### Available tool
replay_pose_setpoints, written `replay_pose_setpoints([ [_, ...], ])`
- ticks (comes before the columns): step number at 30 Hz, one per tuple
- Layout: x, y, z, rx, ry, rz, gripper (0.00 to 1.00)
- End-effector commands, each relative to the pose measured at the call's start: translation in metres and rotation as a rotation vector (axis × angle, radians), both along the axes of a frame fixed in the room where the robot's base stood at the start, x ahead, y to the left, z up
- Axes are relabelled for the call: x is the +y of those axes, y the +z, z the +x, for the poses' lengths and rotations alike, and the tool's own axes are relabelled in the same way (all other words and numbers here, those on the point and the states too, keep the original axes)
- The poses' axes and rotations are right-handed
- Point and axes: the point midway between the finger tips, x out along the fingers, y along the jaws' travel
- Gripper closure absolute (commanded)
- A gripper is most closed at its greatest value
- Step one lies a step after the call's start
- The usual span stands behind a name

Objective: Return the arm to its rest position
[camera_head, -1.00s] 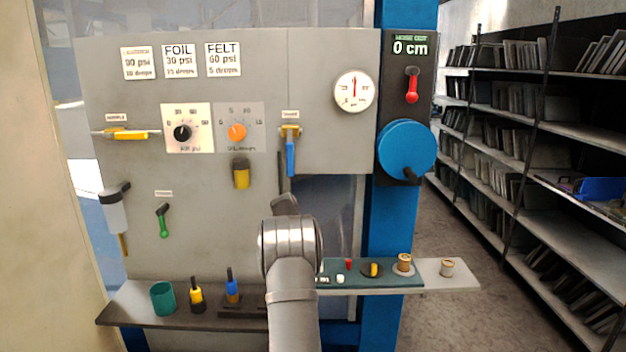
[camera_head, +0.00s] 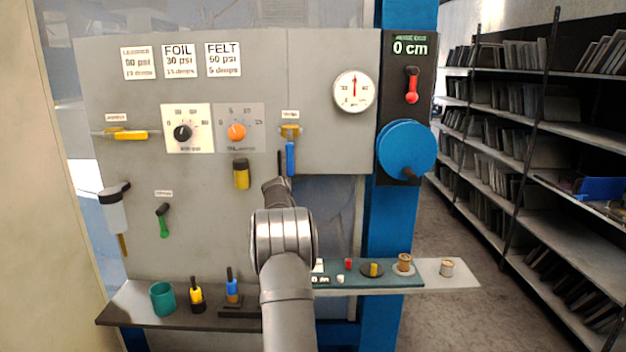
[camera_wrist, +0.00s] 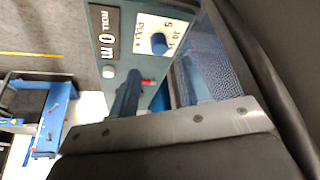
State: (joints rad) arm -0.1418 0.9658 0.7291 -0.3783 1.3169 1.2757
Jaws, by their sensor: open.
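My arm rises from the bottom middle of the head view, in front of the grey panel (camera_head: 220,215). My gripper (camera_head: 280,172) is at the far end of the arm, small and dark, below the blue-handled lever (camera_head: 290,157). It appears apart from the panel, but the depth is hard to judge. Its jaws are open, and I see nothing held in them. In the wrist view a metal plate with screws (camera_wrist: 165,124) fills the lower middle. Beyond it are a "ROLL 0 m" display (camera_wrist: 106,45) and a dial (camera_wrist: 158,42).
A dark shelf (camera_head: 130,307) holds a teal cup (camera_head: 162,299) and yellow and blue tools. A green tray (camera_head: 350,281) with small parts is right of my arm. A blue wheel (camera_head: 406,149) and red lever (camera_head: 411,92) are at the right. The floor (camera_head: 440,325) there is clear.

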Motion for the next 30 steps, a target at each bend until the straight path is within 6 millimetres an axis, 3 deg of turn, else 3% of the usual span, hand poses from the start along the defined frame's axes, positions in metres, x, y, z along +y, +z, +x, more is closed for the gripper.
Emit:
replay_pose_setpoints([
  [16,0.036,0.1,-0.02,0.0,0.0,0.001,0.56],
  [18,0.028,0.079,-0.017,0.006,-0.002,0.0,0.56],
  [30,0.001,0.005,-0.002,0.004,-0.002,0.0,0.56],
])
